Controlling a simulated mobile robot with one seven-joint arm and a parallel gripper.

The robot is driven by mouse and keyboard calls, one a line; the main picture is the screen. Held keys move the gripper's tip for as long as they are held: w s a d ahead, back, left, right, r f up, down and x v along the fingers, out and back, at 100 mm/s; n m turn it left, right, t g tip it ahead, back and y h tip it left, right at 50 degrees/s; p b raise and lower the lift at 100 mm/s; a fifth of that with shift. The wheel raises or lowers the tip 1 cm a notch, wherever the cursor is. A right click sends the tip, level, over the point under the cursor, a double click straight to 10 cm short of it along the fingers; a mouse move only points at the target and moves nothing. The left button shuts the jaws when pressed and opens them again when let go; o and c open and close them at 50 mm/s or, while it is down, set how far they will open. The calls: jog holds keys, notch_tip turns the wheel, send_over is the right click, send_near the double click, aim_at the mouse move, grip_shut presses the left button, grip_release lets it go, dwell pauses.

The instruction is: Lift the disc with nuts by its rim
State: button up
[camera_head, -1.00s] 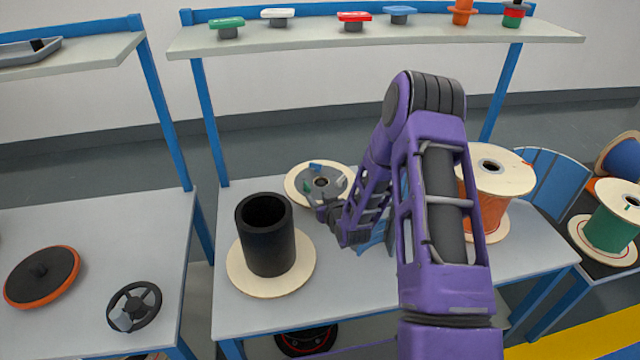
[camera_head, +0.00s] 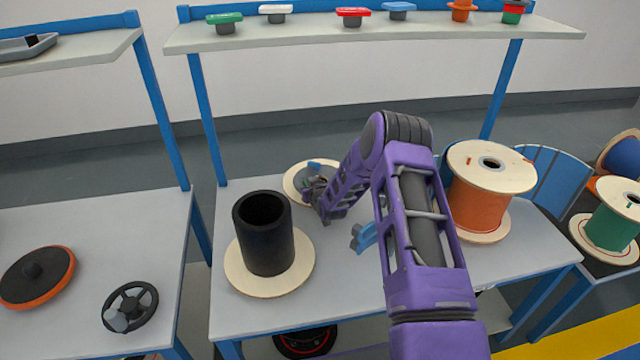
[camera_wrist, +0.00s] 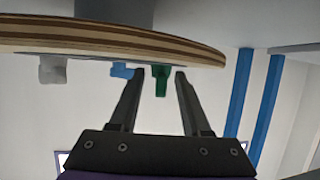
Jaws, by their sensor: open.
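The disc with nuts (camera_head: 292,187) is a pale wooden round at the back of the middle table. In the wrist view its layered plywood rim (camera_wrist: 60,35) spans the top of the picture. A green nut (camera_wrist: 161,84), a blue nut (camera_wrist: 122,71) and a grey nut (camera_wrist: 52,69) show on its face. My gripper (camera_wrist: 157,74) is open, with its fingertips at the near rim and the green nut showing between them. I cannot tell whether the tips touch the disc. In the head view my gripper (camera_head: 318,190) covers part of the disc's right front.
A black cylinder (camera_head: 264,235) on a wooden flange stands left of my arm. An orange spool (camera_head: 480,205) stands to the right. A blue and grey piece (camera_head: 362,238) lies on the table by my arm. A shelf (camera_head: 380,32) with several small parts runs behind.

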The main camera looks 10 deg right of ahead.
jog(key=shift+w, duration=0.1)
grip_shut()
jog(key=shift+r, duration=0.1)
dwell(0.4)
